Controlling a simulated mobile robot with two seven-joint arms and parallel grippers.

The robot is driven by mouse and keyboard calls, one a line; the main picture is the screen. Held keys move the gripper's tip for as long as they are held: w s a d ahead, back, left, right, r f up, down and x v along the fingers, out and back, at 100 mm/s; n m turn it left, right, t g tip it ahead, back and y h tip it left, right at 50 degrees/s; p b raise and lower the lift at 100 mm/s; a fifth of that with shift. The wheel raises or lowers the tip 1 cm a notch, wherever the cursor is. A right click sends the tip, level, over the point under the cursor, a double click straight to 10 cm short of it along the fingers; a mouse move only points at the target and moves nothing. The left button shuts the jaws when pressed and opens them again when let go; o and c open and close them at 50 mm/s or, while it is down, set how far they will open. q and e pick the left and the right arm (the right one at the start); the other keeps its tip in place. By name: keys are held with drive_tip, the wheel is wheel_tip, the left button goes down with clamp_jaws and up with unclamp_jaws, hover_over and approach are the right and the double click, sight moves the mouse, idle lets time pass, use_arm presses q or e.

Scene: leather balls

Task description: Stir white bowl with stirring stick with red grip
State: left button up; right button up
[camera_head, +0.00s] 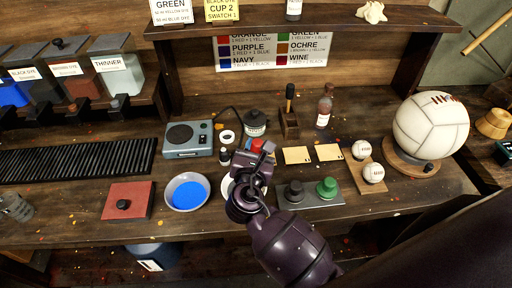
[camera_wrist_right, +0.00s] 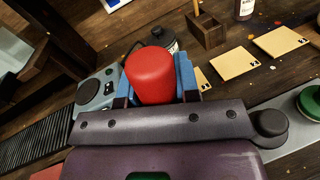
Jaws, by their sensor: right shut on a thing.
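My right gripper (camera_head: 258,153) is shut on the red grip (camera_head: 257,145) of the stirring stick. In the right wrist view the red grip (camera_wrist_right: 151,76) stands between the blue finger pads of my right gripper (camera_wrist_right: 155,80). The stick's lower part is hidden behind my gripper and wrist. A white bowl (camera_head: 226,187) shows only as a pale rim beside and under my right wrist; its contents are mostly hidden, so I cannot tell whether the stick is inside it. My left gripper is in neither view.
A bowl of blue liquid (camera_head: 187,192) stands left of the white bowl. A hotplate (camera_head: 188,139) and dark pot (camera_head: 255,123) stand behind. A tray (camera_head: 323,200) with black and green knobbed pieces is at right. A large ball (camera_head: 431,125) sits farther right.

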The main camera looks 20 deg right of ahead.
sight(255, 139)
drive_tip(key=shift+r, duration=2.45)
drive_tip(key=n+y, duration=0.2)
drive_tip(key=n+t+y+b, duration=0.1)
drive_tip(key=y, duration=0.2)
drive_tip(key=n+t+y, duration=0.1)
drive_tip(key=n+y, duration=0.1)
drive_tip(key=shift+s+a+f+n+y+b, duration=0.25)
drive_tip(key=shift+s+n+y+b, duration=0.05)
drive_tip(key=shift+s+y+b, duration=0.1)
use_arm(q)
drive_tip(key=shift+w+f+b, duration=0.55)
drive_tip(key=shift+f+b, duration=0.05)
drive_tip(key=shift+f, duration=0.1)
use_arm(e)
drive_tip(key=d+f, duration=0.1)
drive_tip(key=s+d+f+y, duration=0.1)
drive_tip(key=shift+s+d+n, duration=0.15)
drive_tip(key=shift+d+n, duration=0.15)
drive_tip(key=shift+d, duration=0.1)
